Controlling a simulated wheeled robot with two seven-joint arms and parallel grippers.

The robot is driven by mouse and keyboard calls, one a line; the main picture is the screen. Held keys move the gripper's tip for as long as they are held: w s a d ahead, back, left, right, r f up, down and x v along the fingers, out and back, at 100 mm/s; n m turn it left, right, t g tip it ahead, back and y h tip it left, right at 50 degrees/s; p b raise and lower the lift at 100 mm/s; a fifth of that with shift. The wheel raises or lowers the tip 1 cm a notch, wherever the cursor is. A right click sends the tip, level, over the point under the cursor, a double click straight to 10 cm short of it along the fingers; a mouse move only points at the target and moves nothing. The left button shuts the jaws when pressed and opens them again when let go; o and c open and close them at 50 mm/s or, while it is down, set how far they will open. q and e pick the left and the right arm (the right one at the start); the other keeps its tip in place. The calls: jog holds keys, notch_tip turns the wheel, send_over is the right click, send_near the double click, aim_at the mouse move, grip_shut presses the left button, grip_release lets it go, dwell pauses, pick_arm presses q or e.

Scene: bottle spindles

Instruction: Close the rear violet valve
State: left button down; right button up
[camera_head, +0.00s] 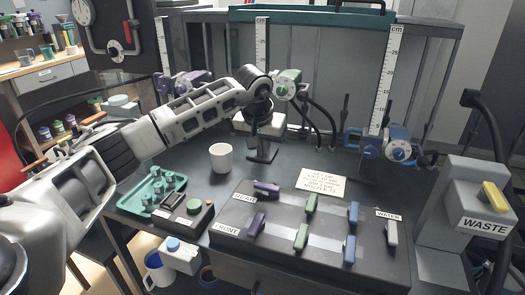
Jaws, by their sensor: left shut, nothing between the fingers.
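The rear violet valve (266,188) is at the back left of the dark valve panel (240,245), beside the REAR label. Its handle lies crosswise, left to right, unlike the other handles, which point front to back. The front violet valve (257,222) is just in front of it, by the FRONT label. My left arm reaches in from the left, and my left gripper (262,154) hangs fingers down behind the rear violet valve, apart from it. It is shut and empty. My right gripper is out of view.
Green valves (311,203), blue valves (353,213) and a white water valve (392,233) fill the panel. A white mug (221,157), green tray (172,187) and button box (198,222) stand left. A note (320,180) lies behind. A waste unit (475,195) is right.

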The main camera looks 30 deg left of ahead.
aim_at(267, 190)
pick_arm(q)
jog(key=x, duration=0.7)
jog(key=shift+w+f, duration=0.15)
jog(key=shift+f, duration=0.2)
jog(key=s+p, duration=0.1)
jog(key=s, duration=0.1)
jog(key=shift+s+d+r+p, duration=0.15)
jog(key=shift+s+d+p, duration=0.15)
jog(key=shift+s+p, duration=0.1)
jog(key=shift+s+d, duration=0.15)
jog(key=shift+s, duration=0.45)
jog(key=shift+d, duration=0.1)
